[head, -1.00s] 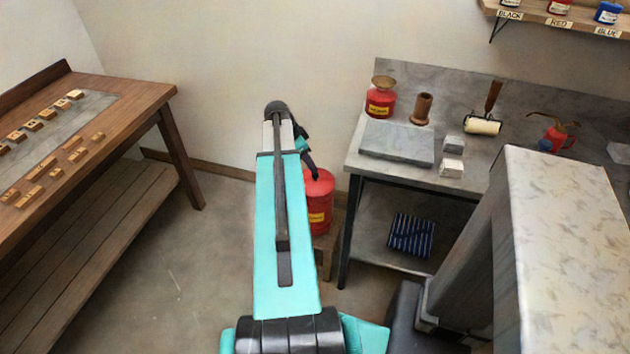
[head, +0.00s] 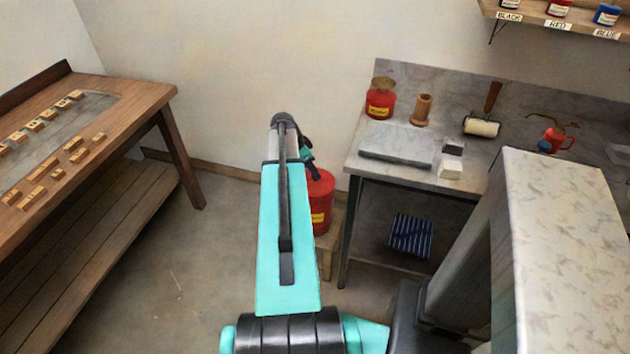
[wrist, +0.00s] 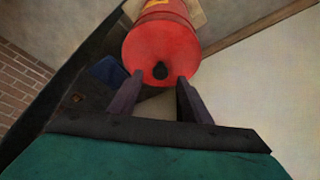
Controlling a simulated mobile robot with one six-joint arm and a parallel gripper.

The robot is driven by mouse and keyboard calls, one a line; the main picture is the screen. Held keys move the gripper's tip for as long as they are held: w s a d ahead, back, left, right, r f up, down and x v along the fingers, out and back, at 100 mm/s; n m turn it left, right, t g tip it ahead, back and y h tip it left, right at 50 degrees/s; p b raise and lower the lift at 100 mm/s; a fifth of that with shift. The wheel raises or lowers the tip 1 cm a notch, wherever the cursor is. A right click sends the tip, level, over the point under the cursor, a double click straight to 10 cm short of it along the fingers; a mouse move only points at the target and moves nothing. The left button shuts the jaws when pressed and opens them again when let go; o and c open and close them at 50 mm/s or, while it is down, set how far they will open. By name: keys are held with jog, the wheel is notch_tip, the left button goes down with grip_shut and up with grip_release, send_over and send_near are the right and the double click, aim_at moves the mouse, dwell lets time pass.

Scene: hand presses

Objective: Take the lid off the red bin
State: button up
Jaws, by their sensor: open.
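The red bin (head: 320,212) with a yellow label stands on a low wooden block between the two tables in the head view, partly hidden by my arm. In the wrist view its red lid (wrist: 140,50) with a dark round knob (wrist: 160,71) faces the camera. My gripper (wrist: 160,78) is open, with one finger on each side of the knob in the picture. I cannot tell how far the fingertips are from the lid. In the head view my gripper (head: 314,172) shows only partly, at the bin's top.
The grey workbench (head: 365,185) on the right stands close beside the bin, with a red can (head: 380,103), a stone slab (head: 397,143) and a roller (head: 482,127) on it. A wooden table (head: 150,95) is on the left. The floor between is clear.

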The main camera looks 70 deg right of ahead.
jog(key=shift+x, duration=1.35)
grip_shut()
